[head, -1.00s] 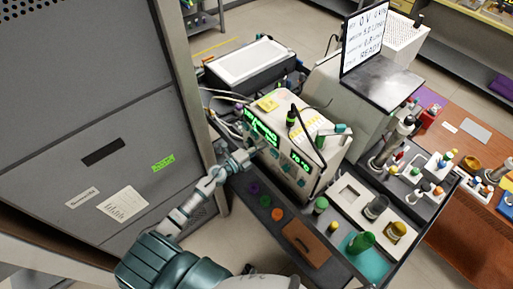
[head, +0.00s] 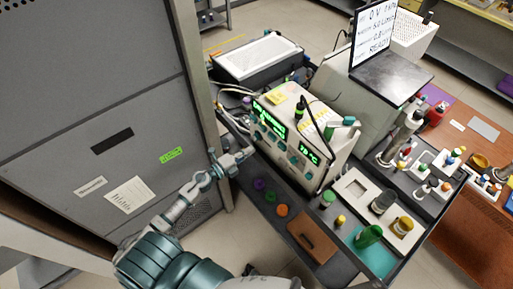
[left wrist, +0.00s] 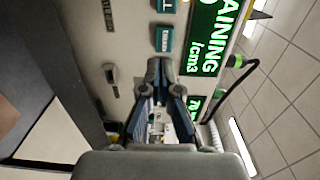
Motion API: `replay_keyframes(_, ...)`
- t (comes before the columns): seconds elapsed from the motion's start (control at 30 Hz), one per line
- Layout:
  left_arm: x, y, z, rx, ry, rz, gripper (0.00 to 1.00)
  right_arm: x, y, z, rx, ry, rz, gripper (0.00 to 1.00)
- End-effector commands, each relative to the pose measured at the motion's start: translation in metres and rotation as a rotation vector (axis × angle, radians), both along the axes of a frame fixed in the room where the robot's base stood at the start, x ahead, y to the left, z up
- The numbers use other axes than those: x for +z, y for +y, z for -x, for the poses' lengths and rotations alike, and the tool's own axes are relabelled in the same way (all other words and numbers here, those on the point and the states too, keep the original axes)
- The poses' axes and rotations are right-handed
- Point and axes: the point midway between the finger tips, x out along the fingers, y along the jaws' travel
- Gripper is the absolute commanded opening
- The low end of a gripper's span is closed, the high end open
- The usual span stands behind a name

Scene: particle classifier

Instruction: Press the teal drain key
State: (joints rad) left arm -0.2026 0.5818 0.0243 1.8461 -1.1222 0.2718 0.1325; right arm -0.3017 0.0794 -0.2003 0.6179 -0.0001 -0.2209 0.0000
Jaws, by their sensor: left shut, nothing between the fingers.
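The cream instrument (head: 318,165) has a front panel with green displays (head: 270,118) and several teal keys (head: 281,147). In the left wrist view, one teal key (left wrist: 164,39) lies just beyond my fingertips, and another (left wrist: 166,5) is cut by the top edge. Their labels are too small or cropped to read, so I cannot tell which is the drain key. A green display (left wrist: 208,38) beside them shows "AINING". My left gripper (head: 249,152) is shut and empty, in front of the panel's lower left; it also shows in the left wrist view (left wrist: 160,72). My right gripper is out of view.
A tall grey cabinet (head: 75,120) stands close on the left of my arm. Purple, green and orange caps (head: 271,198) lie on the dark bench in front of the instrument. A brown block (head: 312,240) and bottles (head: 369,235) stand further right.

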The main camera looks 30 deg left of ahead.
Motion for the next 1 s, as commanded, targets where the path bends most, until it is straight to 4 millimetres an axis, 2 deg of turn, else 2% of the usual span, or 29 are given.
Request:
replay_keyframes(0.13, -0.002, 0.009, 0.024, 0.0, 0.002, -0.001, 0.0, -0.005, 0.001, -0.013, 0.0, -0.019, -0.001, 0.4)
replay_keyframes(0.3, 0.0, 0.014, 0.035, -0.001, 0.001, -0.002, 0.0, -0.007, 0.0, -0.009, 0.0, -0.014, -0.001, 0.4)
replay_keyframes(0.5, 0.001, 0.015, 0.037, -0.001, 0.0, -0.001, 0.0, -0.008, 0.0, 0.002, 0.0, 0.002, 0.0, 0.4)
replay_keyframes(1.0, 0.001, 0.015, 0.037, -0.001, 0.0, 0.0, 0.0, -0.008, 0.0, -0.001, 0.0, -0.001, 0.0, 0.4)
